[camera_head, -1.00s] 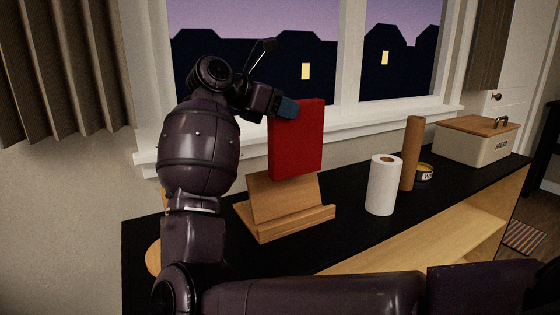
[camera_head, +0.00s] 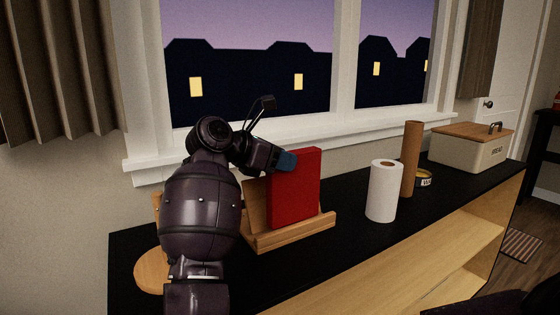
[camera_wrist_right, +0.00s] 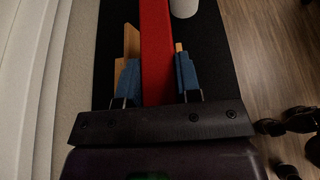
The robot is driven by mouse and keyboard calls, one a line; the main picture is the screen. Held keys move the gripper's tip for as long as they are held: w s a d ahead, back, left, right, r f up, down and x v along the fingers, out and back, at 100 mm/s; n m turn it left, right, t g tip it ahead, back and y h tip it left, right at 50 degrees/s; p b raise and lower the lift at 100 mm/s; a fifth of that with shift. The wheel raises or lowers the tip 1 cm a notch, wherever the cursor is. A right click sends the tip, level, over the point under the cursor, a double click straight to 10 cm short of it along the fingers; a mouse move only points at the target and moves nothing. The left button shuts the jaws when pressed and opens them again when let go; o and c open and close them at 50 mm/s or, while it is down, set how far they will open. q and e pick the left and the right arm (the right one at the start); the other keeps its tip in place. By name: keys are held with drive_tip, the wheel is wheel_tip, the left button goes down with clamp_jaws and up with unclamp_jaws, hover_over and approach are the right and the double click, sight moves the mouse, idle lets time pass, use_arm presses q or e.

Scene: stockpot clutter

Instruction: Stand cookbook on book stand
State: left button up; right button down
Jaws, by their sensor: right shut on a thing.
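The red cookbook (camera_head: 296,190) is upright, with its lower edge at the front ledge of the wooden book stand (camera_head: 292,234). I cannot tell whether it bears fully on the ledge. The stand's back board (camera_head: 256,204) shows to the left of the book. My right gripper (camera_head: 285,161) is shut on the cookbook near its upper left edge. In the right wrist view the book (camera_wrist_right: 157,50) lies between the blue fingers (camera_wrist_right: 158,80), with part of the wooden stand (camera_wrist_right: 131,42) beside the left finger. My left gripper is not in view.
A paper towel roll (camera_head: 384,190), a brown cardboard-like cylinder (camera_head: 411,158), a small yellow tin (camera_head: 423,178) and a bread box (camera_head: 470,150) stand to the right on the black counter (camera_head: 345,235). A round wooden board (camera_head: 152,272) lies at left. The window is behind.

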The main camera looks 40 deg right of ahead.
drive_tip(key=shift+f, duration=0.35)
drive_tip(key=c, duration=0.8)
unclamp_jaws()
drive_tip(key=shift+r, duration=0.5)
drive_tip(key=p+v, duration=0.1)
drive_tip(key=v, duration=1.1)
